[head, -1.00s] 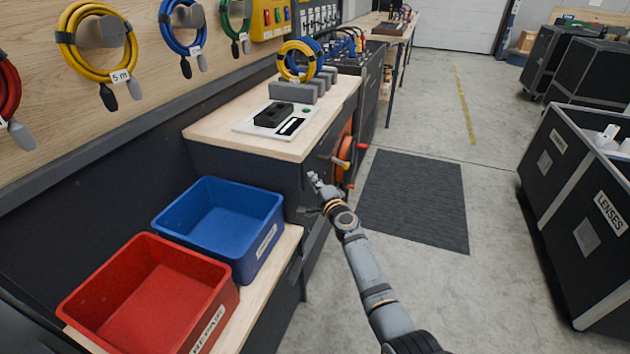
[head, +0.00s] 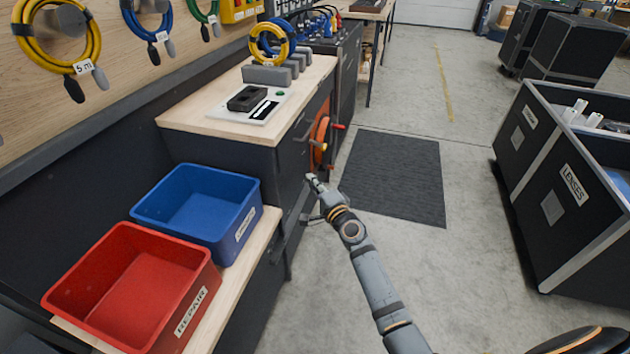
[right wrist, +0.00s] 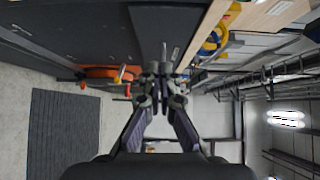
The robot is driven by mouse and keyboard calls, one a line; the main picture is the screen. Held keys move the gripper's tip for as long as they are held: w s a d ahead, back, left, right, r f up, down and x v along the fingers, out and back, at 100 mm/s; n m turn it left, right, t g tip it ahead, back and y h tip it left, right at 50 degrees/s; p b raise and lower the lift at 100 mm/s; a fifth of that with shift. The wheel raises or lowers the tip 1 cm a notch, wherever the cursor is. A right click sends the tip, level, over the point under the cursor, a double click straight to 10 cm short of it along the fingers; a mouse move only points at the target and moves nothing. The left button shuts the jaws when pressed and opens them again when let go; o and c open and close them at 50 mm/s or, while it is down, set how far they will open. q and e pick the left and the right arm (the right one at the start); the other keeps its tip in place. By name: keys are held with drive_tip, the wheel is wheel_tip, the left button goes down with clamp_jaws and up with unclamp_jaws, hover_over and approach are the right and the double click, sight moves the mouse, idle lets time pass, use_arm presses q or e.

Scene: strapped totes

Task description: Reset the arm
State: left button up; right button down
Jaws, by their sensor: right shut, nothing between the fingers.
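My right gripper (head: 316,184) is shut and empty in the head view. It hangs in free air beside the dark front of the workbench, left of the floor mat. In the right wrist view its fingers (right wrist: 160,72) are together with nothing between them. My right arm reaches up to it from the bottom of the head view. My left gripper is not in the head view.
A red bin (head: 130,290) and a blue bin (head: 200,212) stand on a low wooden shelf at left. An orange reel (head: 319,143) sits on the bench side. Open black cases (head: 560,190) stand at right. The floor mat (head: 393,175) is clear.

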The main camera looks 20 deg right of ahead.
drive_tip(key=shift+s+d, duration=0.15)
drive_tip(key=shift+s, duration=0.35)
